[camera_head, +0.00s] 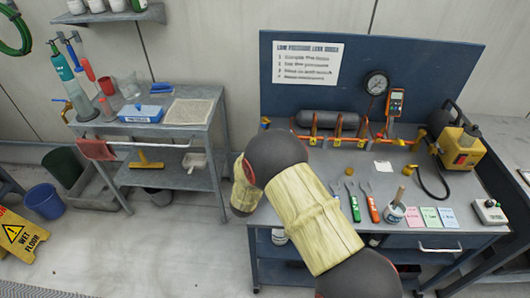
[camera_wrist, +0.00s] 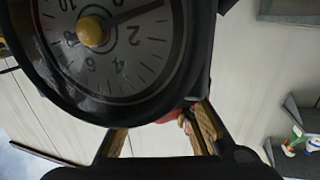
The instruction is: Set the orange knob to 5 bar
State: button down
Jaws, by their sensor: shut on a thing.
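In the wrist view a round pressure gauge (camera_wrist: 140,68) with a white dial and yellow hub fills the upper left, close to the camera and partly cut off. Its dark needle points to the upper right, on the low side of the 2. My gripper (camera_wrist: 160,124) shows below the gauge, its yellow-padded fingers on either side of an orange-red part (camera_wrist: 182,112), the orange knob, mostly hidden by the gauge and fingers. In the head view my arm hides the gripper and knob. A round gauge (camera_head: 376,83) is on the blue panel there.
The workbench (camera_head: 460,188) holds an orange-fitted manifold (camera_head: 352,140), a yellow pump unit (camera_head: 460,147), hand tools, a cup and coloured cards. A smaller grey bench (camera_head: 190,130) stands left. A wet-floor sign (camera_head: 20,235) and blue bucket (camera_head: 45,201) stand on the floor.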

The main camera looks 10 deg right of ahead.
jog(key=m+g+h, duration=0.2)
jog(key=g, duration=0.1)
jog(key=s+d+m+g+h, duration=0.1)
jog(key=m+g+h, duration=0.1)
jog(key=m+g, duration=0.1)
jog(key=s+m+g+h, duration=0.1)
jog(key=m+g+h, duration=0.1)
jog(key=h, duration=0.1)
jog(key=shift+d+g, duration=0.3)
jog(key=shift+g, duration=0.1)
jog(key=shift+s+d+m+g+h+b, duration=0.2)
jog(key=shift+s+m+g, duration=0.25)
jog(key=shift+m+g, duration=1.1)
jog(key=shift+s+a+m+g+h+b, duration=0.1)
jog(key=shift+s+m+g+b, duration=0.3)
jog(key=shift+m+g, duration=1.15)
jog(key=shift+s+d+m+g+h+b, duration=0.1)
jog(key=shift+s+m+g, duration=0.55)
jog(key=shift+g, duration=1.75)
jog(key=shift+w+a, duration=0.1)
jog(key=c, duration=1.5)
grip_release()
jog(key=shift+o, duration=0.2)
